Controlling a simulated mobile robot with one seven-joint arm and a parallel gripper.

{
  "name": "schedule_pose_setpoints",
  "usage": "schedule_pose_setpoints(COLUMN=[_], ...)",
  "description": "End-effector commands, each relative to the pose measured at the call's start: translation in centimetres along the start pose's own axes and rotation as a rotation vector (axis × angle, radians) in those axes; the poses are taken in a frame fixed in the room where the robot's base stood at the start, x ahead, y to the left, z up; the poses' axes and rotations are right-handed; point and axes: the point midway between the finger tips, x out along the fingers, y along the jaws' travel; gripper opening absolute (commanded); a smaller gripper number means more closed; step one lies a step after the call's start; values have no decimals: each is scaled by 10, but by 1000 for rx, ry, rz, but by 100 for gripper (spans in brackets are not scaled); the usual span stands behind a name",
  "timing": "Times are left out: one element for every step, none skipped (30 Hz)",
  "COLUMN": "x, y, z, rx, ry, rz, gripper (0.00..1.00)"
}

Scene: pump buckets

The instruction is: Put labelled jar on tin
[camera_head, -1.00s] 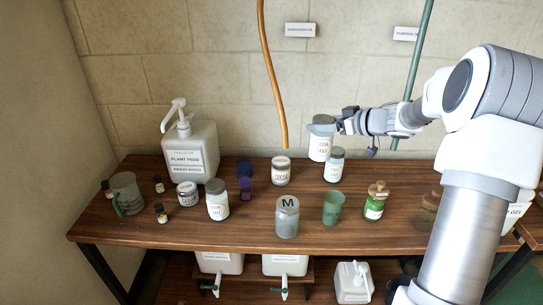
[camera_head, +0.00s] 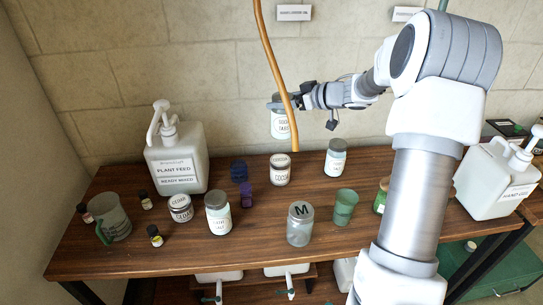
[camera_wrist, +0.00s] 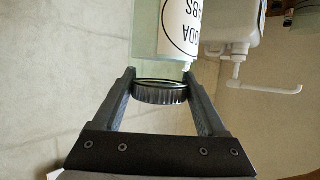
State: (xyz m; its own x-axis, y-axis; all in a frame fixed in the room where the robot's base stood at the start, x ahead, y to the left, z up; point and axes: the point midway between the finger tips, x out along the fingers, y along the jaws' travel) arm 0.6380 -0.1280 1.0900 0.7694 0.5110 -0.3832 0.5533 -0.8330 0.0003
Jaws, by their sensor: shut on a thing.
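The labelled jar (camera_head: 281,124), pale green glass with a white "SODA TABS" label, hangs upright in the air near the wall. My gripper (camera_head: 284,103) is shut on its grey lid. In the wrist view the fingers of my gripper (camera_wrist: 162,100) clasp the ribbed lid (camera_wrist: 160,95) from both sides, and the jar's label (camera_wrist: 180,28) is partly cut off. In the picture the jar is just above a small "COCOA" tin (camera_head: 280,170) with a dark-rimmed lid, with a gap between them. The tin stands upright on the wooden bench.
A white plant feed pump bottle (camera_head: 177,158) stands left; an orange hose (camera_head: 272,62) hangs beside the jar. A white-labelled bottle (camera_head: 335,158), M-lidded jar (camera_head: 300,224), green cup (camera_head: 345,207), purple bottle (camera_head: 247,195) and tall white-labelled jar (camera_head: 218,213) stand around the tin.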

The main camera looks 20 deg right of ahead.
Motion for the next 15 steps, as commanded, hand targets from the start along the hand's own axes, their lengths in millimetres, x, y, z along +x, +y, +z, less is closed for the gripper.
schedule_pose_setpoints(x=[0, 0, 1, 2, 4, 6, 9, 12, 15, 17, 18, 20, 22, 23, 24], y=[0, 0, 0, 0, 1, 1, 1, 0, 0, 0, 1, 0, 0, 0, 0], z=[-1, 0, 2, 6, 10, 17, 23, 29, 36, 41, 45, 50, 53, 55, 57], rx=[-1, -1, 0, 1, 2, 3, 3, 3, 3, 2, 3, 3, 2, 2, 1], ry=[2, 1, 1, 1, 1, 0, 0, 0, 0, 1, 1, 2, 2, 2, 2], rz=[1, 1, 1, 1, 1, 1, 0, 0, 0, 0, 0, 0, 0, 0, 0], gripper=[0, 0, 0, 0, 0, 0, 0, 0, 0, 0, 0, 0, 0, 0, 0])
